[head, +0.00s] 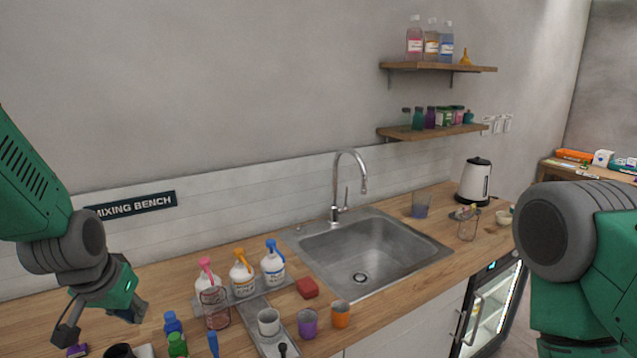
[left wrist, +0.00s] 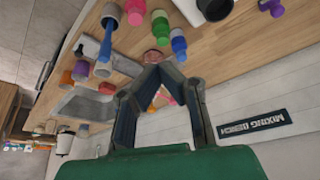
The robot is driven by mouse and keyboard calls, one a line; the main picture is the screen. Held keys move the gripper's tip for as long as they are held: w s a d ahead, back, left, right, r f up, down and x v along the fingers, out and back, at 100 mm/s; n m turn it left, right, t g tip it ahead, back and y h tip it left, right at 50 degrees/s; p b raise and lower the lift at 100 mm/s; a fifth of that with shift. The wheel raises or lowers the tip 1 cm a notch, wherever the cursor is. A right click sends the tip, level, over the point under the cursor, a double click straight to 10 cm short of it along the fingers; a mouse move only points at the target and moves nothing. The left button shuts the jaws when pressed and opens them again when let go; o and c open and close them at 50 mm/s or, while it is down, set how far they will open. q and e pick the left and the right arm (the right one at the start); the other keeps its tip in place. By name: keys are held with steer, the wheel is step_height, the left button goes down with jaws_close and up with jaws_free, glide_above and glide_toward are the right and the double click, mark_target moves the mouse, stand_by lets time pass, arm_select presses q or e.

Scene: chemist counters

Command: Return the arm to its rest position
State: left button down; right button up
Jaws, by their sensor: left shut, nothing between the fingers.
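My left arm comes in from the left of the head view. Its gripper (head: 132,314) hangs over the left part of the wooden counter, above and to the left of the bottles. In the left wrist view its two dark fingers (left wrist: 154,72) meet at the tips, with nothing between them. Part of my right arm (head: 575,240) shows at the right edge of the head view. Its gripper is outside the picture.
Below my left gripper stand blue and green bottles (head: 177,344) and a dark cup (head: 118,351). White pump bottles (head: 243,276), a glass beaker (head: 215,308) and cups (head: 341,314) are to its right. A steel sink (head: 390,249) lies beyond them.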

arm_select(q)
steer(key=s+d+f+g+b, duration=0.1)
steer(key=s+f+b, duration=0.45)
steer(key=f, duration=0.85)
steer(key=s+f+g+b, duration=0.1)
steer(key=s+f+b, duration=0.5)
steer(key=f, duration=0.9)
steer(key=s+d+f+g+b, duration=0.2)
steer(key=s+f+b, duration=0.4)
steer(key=s+f, duration=0.9)
steer(key=shift+s+d+f+m+b, duration=0.2)
steer(key=shift+s+f+m+b, duration=0.2)
steer(key=shift+s, duration=0.6)
arm_select(e)
step_height(320, 180, down, 19)
steer(key=shift+w, duration=0.45)
arm_select(q)
steer(key=shift+w, duration=0.1)
